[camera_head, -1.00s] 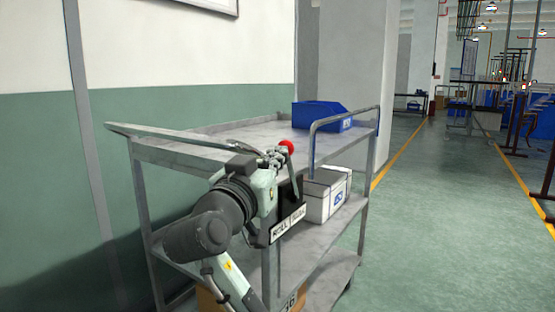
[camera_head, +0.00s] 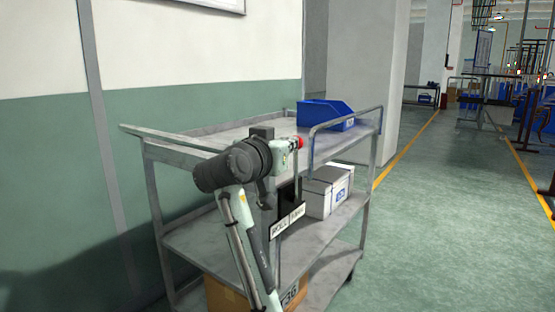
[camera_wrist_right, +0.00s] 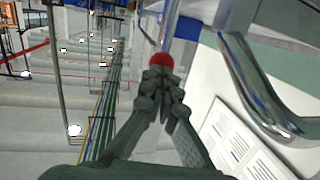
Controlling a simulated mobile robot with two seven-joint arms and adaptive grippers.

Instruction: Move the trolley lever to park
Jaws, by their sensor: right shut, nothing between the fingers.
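The grey metal trolley (camera_head: 185,158) stands in front of the wall. Its lever has a red ball knob (camera_head: 300,142) near the front edge of the top shelf, above a black-and-white ROLL/PARK label plate (camera_head: 287,222). My right gripper (camera_head: 290,146) is shut and empty, just left of the knob in the head view. In the right wrist view the shut fingertips (camera_wrist_right: 161,78) are right by the red knob (camera_wrist_right: 160,60); whether they touch it I cannot tell. My arm hides part of the lever mount. My left gripper is not in view.
A blue bin (camera_head: 326,114) sits on the top shelf, behind a bent handrail (camera_head: 345,118). A white box (camera_head: 325,191) is on the middle shelf and a cardboard box (camera_head: 228,297) is low down. The floor (camera_head: 440,220) to the right is clear.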

